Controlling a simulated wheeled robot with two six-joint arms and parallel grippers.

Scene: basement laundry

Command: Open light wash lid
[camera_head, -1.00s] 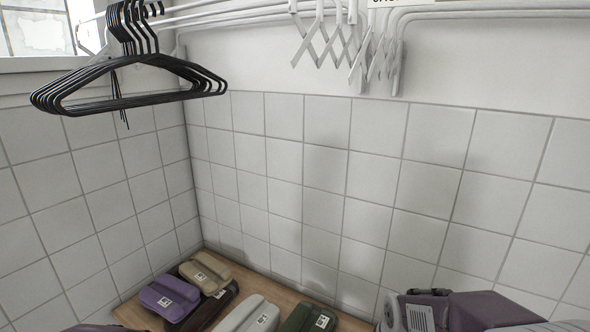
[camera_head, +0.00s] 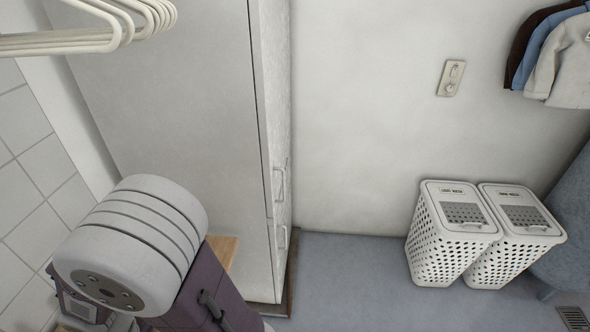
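Two white perforated laundry baskets stand side by side on the floor at the right, against the back wall. The left basket (camera_head: 447,244) and the right basket (camera_head: 508,258) both look shut, each with a lid that has a grey panel. The left lid (camera_head: 462,213) and the right lid (camera_head: 522,215) carry small labels too small to read, so I cannot tell which is the light wash one. A white and purple link of my arm fills the lower left. Neither gripper is in view.
A tall white cabinet (camera_head: 180,95) with handles stands at the left centre. Open blue-grey floor (camera_head: 345,270) lies between it and the baskets. A grey-blue rounded object (camera_head: 572,235) and a floor vent (camera_head: 573,318) are at the right. Clothes (camera_head: 555,55) hang above.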

